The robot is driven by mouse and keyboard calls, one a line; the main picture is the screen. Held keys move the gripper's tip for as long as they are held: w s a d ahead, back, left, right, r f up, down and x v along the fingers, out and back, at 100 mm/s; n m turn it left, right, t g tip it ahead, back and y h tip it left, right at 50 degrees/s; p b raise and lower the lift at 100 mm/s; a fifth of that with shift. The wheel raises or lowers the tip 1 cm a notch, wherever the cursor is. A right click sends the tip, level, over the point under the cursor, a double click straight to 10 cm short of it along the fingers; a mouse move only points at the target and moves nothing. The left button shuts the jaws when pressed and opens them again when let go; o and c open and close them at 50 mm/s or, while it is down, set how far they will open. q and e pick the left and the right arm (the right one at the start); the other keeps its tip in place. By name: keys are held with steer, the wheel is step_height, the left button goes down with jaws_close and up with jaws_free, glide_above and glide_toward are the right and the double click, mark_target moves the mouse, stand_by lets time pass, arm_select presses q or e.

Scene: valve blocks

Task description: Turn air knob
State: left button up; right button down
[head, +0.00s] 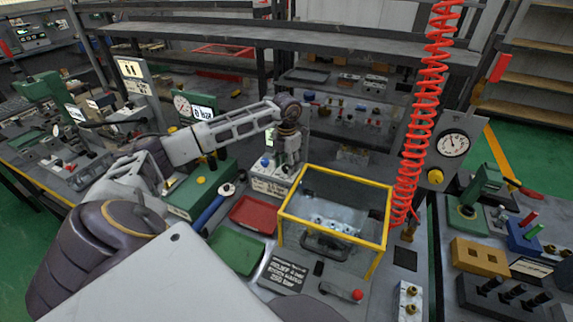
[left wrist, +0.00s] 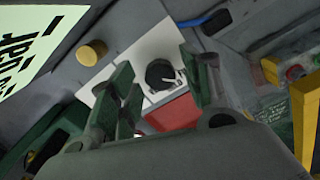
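A black round knob with a white pointer (left wrist: 160,74) sits on a white plate (left wrist: 150,40) in the left wrist view. I cannot tell whether it is the air knob. My left gripper (left wrist: 163,82) is open, with one green finger on each side of the knob in the picture. I cannot tell whether the fingers touch it. In the head view my left gripper (head: 286,160) points down over a small white labelled block (head: 267,187), hiding part of it. My right gripper is not in view.
A red tray (head: 253,214) and a green tray (head: 236,250) lie in front of the block. A yellow-framed clear box (head: 335,180) stands close on the right. A red coiled hose (head: 423,110) hangs beside a gauge panel (head: 450,150) with a yellow knob (head: 435,176).

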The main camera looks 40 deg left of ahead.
arm_select(q)
steer(key=c, duration=0.8)
steer(key=shift+m, duration=0.5)
steer(key=shift+m+b, duration=0.4)
steer(key=shift+m, duration=0.6)
steer(key=m, duration=0.2)
steer(key=shift+m+b, duration=0.3)
steer(key=shift+m, duration=1.4)
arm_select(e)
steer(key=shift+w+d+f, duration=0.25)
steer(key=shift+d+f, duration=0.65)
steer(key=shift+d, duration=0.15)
arm_select(q)
steer(key=shift+r+m, duration=0.1)
steer(key=shift+m, duration=0.2)
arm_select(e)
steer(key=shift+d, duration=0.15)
